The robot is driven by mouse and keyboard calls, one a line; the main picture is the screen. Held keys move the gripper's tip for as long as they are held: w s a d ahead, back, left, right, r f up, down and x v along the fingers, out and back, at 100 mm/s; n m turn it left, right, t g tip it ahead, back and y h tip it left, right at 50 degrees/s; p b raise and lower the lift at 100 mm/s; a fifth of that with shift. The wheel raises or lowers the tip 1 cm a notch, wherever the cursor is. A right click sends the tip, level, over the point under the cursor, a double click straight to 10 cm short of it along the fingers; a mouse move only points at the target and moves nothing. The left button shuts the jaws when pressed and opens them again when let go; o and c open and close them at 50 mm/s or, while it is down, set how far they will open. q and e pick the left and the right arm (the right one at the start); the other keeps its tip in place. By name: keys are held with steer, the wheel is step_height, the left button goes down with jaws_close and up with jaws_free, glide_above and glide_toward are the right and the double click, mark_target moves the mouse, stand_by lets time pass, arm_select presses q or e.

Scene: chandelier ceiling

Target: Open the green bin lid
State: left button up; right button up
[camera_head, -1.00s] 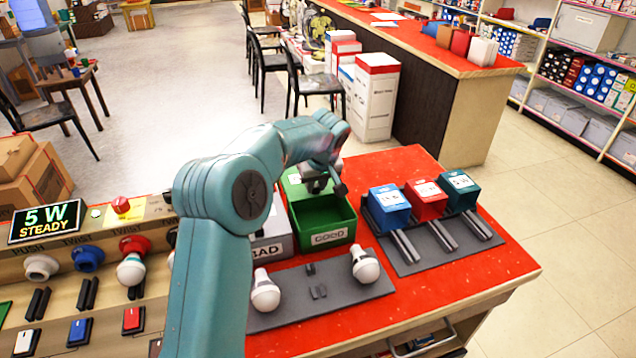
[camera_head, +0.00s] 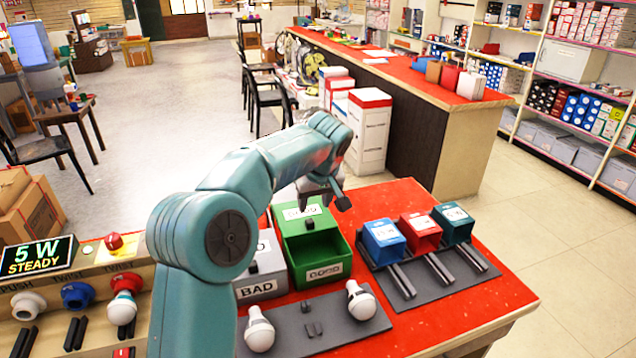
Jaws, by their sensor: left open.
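The green bin (camera_head: 321,271), labelled GOOD, stands on the red tabletop. Its front part is open from above, and I see its empty-looking inside. The green lid (camera_head: 290,227), with a white label and a dark knob (camera_head: 309,224), sits over the back of the bin. My left gripper (camera_head: 325,201) is open just above and behind the knob, apart from it and holding nothing. Its fingers hide a little of the lid's far edge. My right gripper is not in view.
A grey bin (camera_head: 262,289) labelled BAD stands directly left of the green bin, partly behind my left arm. Two bulbs (camera_head: 361,300) (camera_head: 259,330) stand on a grey plate in front. Blue, red and teal boxes (camera_head: 383,241) stand on a rack at right.

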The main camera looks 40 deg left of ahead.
arm_select(q)
steer(key=v, duration=0.7)
steer(key=shift+d+r+p, duration=0.15)
steer(key=shift+r+p, duration=0.15)
steer(key=shift+r, duration=0.05)
